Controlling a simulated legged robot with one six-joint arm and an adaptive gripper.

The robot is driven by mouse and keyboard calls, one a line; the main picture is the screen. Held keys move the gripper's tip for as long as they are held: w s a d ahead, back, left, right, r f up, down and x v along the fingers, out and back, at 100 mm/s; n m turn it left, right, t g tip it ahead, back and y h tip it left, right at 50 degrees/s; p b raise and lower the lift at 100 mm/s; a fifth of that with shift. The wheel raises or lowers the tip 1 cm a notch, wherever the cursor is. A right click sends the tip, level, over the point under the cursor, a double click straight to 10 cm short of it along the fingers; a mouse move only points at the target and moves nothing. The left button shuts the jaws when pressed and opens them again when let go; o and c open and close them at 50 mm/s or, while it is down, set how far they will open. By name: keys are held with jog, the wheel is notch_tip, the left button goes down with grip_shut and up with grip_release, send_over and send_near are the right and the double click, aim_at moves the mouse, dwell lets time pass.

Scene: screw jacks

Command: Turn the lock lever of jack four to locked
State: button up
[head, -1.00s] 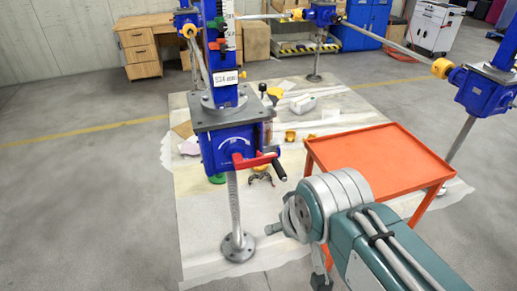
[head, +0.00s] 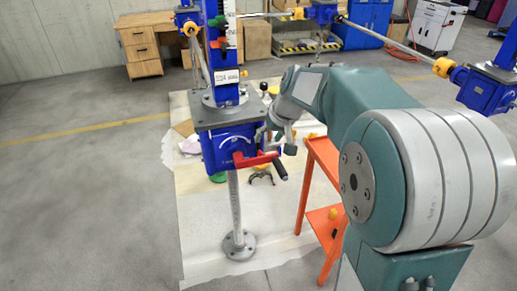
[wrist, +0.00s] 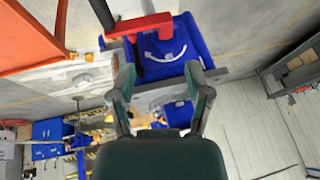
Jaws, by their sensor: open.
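The near jack has a blue housing (head: 224,147) under a grey plate, with a tag on its column that I cannot read fully. A red lever (head: 252,160) with a black grip (head: 280,170) sits on the housing's front and points right. In the wrist view the red lever (wrist: 140,25), its black grip (wrist: 102,12) and the blue housing (wrist: 165,47) with a white curved mark lie beyond the fingertips. My gripper (head: 274,138) is at the housing's right side, close to the lever. In the wrist view my gripper (wrist: 161,75) is open, with nothing visibly held.
An orange table (head: 322,155) stands right of the jack, partly hidden by my arm. Other blue jacks (head: 487,92) stand behind and to the right, joined by rods. The floor at left is clear.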

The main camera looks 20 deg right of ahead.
jog(key=y, duration=0.1)
send_near(262, 154)
jog(key=shift+m, duration=0.3)
jog(key=x, duration=0.9)
jog(key=shift+w+f, duration=0.3)
grip_shut()
